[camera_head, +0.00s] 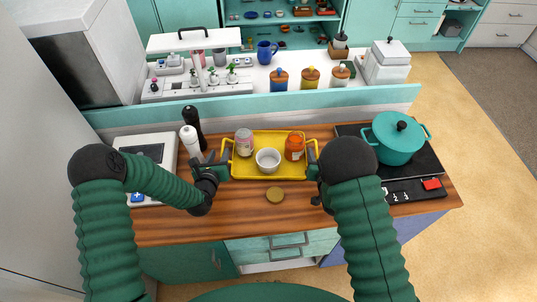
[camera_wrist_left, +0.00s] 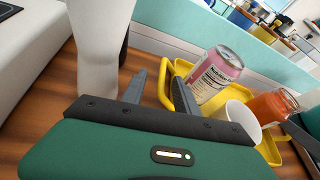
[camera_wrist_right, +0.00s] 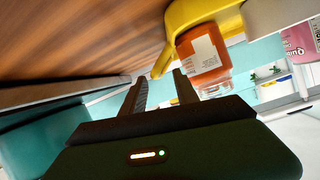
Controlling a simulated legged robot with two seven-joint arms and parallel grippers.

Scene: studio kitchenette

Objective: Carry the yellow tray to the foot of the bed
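My left gripper (camera_head: 221,168) is at the tray's left handle. In the left wrist view its fingers are apart, with the yellow handle (camera_wrist_left: 163,88) showing between them. My right gripper (camera_head: 315,170) is at the right handle, partly hidden by my arm. In the right wrist view its fingers are apart and the yellow handle (camera_wrist_right: 168,55) shows just beyond their tips. The bed is not in view.
A white mill (camera_head: 191,143) and a black mill (camera_head: 193,121) stand left of the tray, close to my left gripper. A teal pot (camera_head: 398,140) sits on the hob at the right. A raised ledge (camera_head: 250,105) runs behind.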

